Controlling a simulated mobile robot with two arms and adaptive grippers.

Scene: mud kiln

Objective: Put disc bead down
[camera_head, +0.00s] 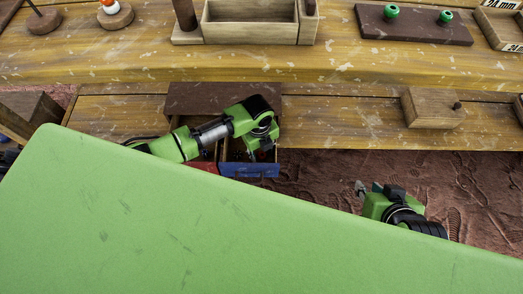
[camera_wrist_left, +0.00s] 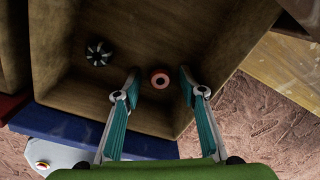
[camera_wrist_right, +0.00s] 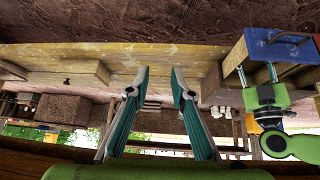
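A small reddish disc bead (camera_wrist_left: 160,79) with a pale hole lies in a wooden drawer compartment (camera_wrist_left: 65,85) in the left wrist view. My left gripper (camera_wrist_left: 160,84) is open, with its fingertips on either side of the bead in that view and a gap to each. In the head view my left gripper (camera_head: 263,148) points down into the blue-fronted drawer (camera_head: 248,171) and hides most of its inside. My right gripper (camera_wrist_right: 160,78) is open and empty. In the head view it shows (camera_head: 361,189) over the brown floor, right of the drawer.
A black-and-white bead (camera_wrist_left: 98,53) lies in the same compartment. A red-fronted drawer part (camera_head: 203,167) is beside the blue one. On the bench (camera_head: 340,70) are a peg board (camera_head: 413,27) with green beads, a wooden tray (camera_head: 250,22) and round stands. A green panel (camera_head: 200,230) covers the foreground.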

